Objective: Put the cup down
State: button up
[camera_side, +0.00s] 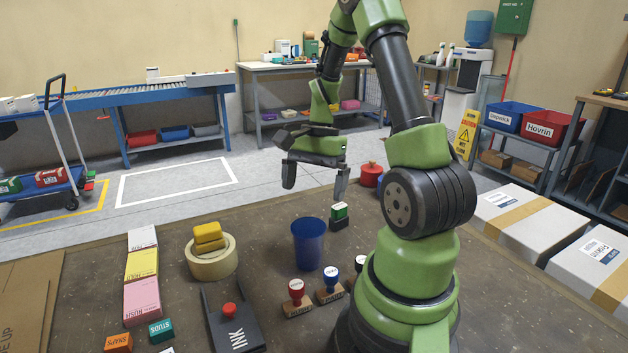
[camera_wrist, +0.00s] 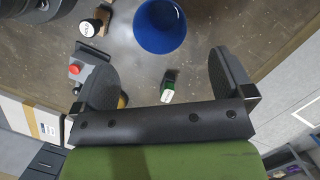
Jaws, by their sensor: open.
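The blue cup (camera_side: 308,243) stands upright on the brown table (camera_side: 262,226). My gripper (camera_side: 315,183) hangs above and behind the cup in the side view, with its two fingers spread and nothing between them. In the wrist view the cup (camera_wrist: 160,27) shows at the top centre, beyond the open fingers (camera_wrist: 160,62) and apart from them. The cup's lower outside is hidden in the wrist view.
A small green, white and black block (camera_side: 339,216) stands just behind the cup. Several wooden-based stamps (camera_side: 297,298) stand in front of it. A tape roll (camera_side: 211,262) with yellow pieces and an ink pad (camera_side: 232,320) lie to the left.

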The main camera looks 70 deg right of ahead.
jog(key=w+a+r+n+t+h, duration=0.2)
jog(key=a+r+n, duration=0.4)
jog(key=a+r, duration=0.35)
jog(key=s+a+r+n+t+y, duration=0.1)
jog(key=s+a+r+n+t, duration=0.3)
jog(key=a+n, duration=0.5)
notch_tip(320, 180, up, 3)
jog(key=shift+s+a+f+t, duration=0.15)
jog(key=shift+s+a+t, duration=0.25)
jog(key=shift+s+a, duration=0.65)
